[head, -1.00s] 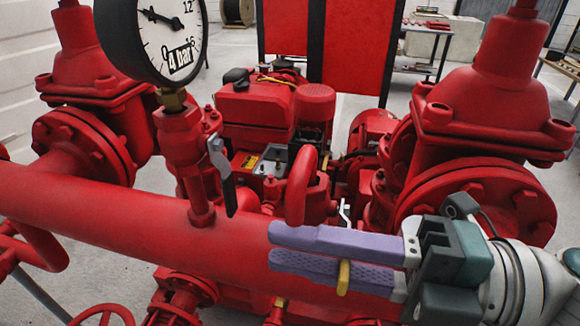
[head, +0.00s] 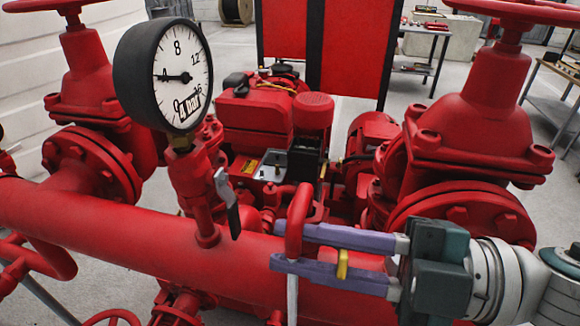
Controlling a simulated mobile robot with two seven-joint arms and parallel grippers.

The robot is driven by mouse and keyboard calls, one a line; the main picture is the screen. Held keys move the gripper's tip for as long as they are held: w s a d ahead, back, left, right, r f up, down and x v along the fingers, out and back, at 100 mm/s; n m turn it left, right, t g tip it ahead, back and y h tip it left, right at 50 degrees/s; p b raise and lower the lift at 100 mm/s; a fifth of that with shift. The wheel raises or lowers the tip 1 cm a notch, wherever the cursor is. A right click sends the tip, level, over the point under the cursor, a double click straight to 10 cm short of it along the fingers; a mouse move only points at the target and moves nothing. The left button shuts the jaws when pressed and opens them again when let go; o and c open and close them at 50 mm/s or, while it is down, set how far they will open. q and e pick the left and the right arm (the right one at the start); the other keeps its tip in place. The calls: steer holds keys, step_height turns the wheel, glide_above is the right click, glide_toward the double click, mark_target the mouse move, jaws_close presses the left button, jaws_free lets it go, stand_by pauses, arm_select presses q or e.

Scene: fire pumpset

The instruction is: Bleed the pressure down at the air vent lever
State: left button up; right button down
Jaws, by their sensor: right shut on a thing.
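The air vent is a bent red pipe (head: 297,215) on the big red header pipe (head: 110,222). Its lever appears as a short yellow grip (head: 342,262) between the two purple fingers of my right gripper (head: 282,252). The gripper is shut on it, reaching in from the right. The fingers hide the lever's metal part. A thin whitish strip (head: 292,298) runs down below the bent pipe's end; I cannot tell if it is water. The pressure gauge (head: 181,77) stands left of the vent, its needle near 4. My left gripper is not in view.
A second lever (head: 227,200) with a dark grip hangs under the gauge. Large flanged red valves (head: 470,130) stand at the right and left (head: 90,90). A red engine (head: 255,130) is behind the header. Pipework leaves little room around the gripper.

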stand_by(0.3)
steer(key=c, duration=0.7)
jaws_free()
steer(key=shift+c, duration=0.2)
